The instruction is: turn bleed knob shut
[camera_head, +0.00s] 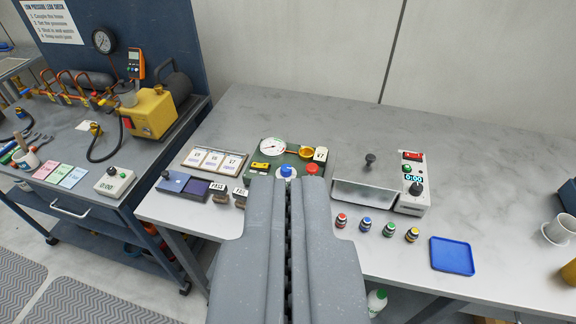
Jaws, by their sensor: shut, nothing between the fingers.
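A green test block (292,153) lies on the grey bench, straight ahead of my gripper. A blue knob (287,170) on a pale round base sits at its near edge, and a red knob (312,169) sits just right of it. No label shows which one is the bleed knob. The block also carries a round white gauge (272,147) and a yellow ring (306,153). My gripper (287,181) is shut and empty, its tips in line with the blue knob in the picture. The fingers hide part of the block's near edge; I cannot tell whether they touch.
Two stamps (240,196) and a card tray (214,160) lie left of the block. Several small bottles (365,224), a metal box (364,194) with a white control unit (412,180) and a blue tray (452,256) lie to the right. The bench behind the block is clear.

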